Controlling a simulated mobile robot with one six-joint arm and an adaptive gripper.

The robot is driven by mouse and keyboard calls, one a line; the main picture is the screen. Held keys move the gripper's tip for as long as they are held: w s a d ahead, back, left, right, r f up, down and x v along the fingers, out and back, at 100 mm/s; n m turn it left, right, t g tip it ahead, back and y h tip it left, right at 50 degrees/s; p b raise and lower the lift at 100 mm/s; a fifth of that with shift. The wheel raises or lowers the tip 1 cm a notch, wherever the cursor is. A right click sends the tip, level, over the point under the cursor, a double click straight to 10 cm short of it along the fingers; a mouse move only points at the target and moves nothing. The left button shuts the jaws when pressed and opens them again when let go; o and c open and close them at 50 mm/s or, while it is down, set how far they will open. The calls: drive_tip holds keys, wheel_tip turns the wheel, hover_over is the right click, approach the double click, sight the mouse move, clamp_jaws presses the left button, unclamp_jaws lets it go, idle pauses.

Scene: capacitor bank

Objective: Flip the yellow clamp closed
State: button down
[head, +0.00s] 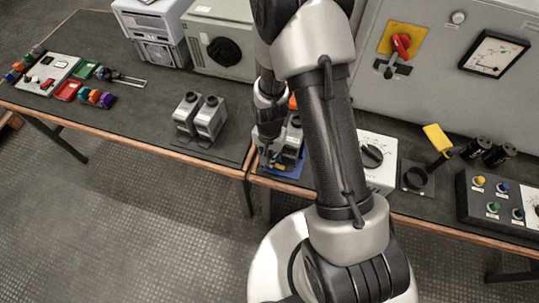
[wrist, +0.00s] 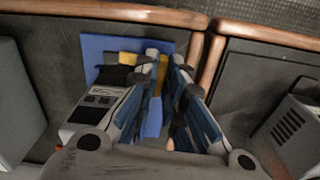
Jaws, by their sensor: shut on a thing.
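The yellow clamp (wrist: 162,72) shows in the wrist view as a narrow yellow strip between my fingertips, above a blue base plate (wrist: 94,48). My gripper (wrist: 165,64) is shut on it. Another yellow patch (wrist: 128,58) lies just left of the fingers, partly covered by a black part. In the head view, my gripper (head: 268,148) points down at the blue base plate (head: 290,170) near the table's front edge. My arm covers much of this spot there, so the clamp's angle cannot be told.
A grey box unit (wrist: 98,100) stands close left of my fingers. Two grey capacitor-like units (head: 200,116) stand left of my gripper. A white dial box (head: 376,160) and a yellow-handled lever (head: 437,138) stand to the right. The floor in front is clear.

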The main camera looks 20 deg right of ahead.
drive_tip(key=shift+n, duration=0.7)
drive_tip(key=c, duration=1.7)
unclamp_jaws()
wheel_tip(320, 180, up, 12)
drive_tip(key=shift+r, duration=0.1)
